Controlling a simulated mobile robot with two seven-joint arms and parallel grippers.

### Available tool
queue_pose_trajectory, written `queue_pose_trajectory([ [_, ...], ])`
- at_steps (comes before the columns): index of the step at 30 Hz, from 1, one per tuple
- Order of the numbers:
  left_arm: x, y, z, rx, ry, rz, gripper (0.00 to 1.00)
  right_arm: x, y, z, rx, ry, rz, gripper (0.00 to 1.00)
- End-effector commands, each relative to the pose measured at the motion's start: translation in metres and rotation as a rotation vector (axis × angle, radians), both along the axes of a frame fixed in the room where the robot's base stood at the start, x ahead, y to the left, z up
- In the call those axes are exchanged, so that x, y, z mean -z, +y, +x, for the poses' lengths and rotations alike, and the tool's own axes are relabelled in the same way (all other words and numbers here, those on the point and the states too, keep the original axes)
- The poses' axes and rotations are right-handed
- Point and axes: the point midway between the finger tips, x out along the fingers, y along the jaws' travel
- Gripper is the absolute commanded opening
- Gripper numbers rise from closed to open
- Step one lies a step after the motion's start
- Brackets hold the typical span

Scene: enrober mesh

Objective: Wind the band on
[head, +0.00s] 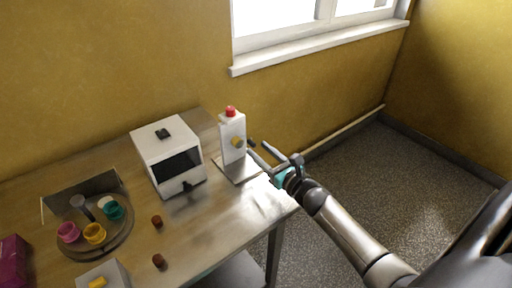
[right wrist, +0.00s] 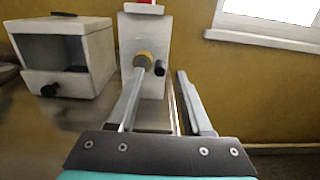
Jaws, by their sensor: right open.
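The white upright unit (head: 232,138) stands on a metal plate at the table's right end, with a red button (head: 230,111) on top. My right gripper (head: 257,149) is open just in front of this knob. I cannot tell whether the fingers touch the knob. No band can be made out. My left gripper is not in view.
A white box with a dark window (head: 168,158) stands left of the unit. A round tray (head: 98,247) holds several coloured cups. Two brown pieces (head: 157,221) lie near the front. A grey block (head: 103,274) and a magenta object (head: 12,262) are front left.

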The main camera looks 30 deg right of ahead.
Motion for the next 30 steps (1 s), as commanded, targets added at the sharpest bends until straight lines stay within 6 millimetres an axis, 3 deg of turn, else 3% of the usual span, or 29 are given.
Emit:
queue_pose_trajectory([
  [6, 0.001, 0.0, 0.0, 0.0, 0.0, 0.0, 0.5, 0.0, 0.002, 0.02, 0.0, -0.001, 0.001, 0.5],
  [19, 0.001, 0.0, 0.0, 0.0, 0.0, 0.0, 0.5, 0.0, 0.002, 0.025, 0.0, 0.0, 0.001, 0.49],
  [30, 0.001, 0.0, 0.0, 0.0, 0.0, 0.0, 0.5, 0.0, 0.002, 0.025, 0.0, 0.0, 0.001, 0.07],
])
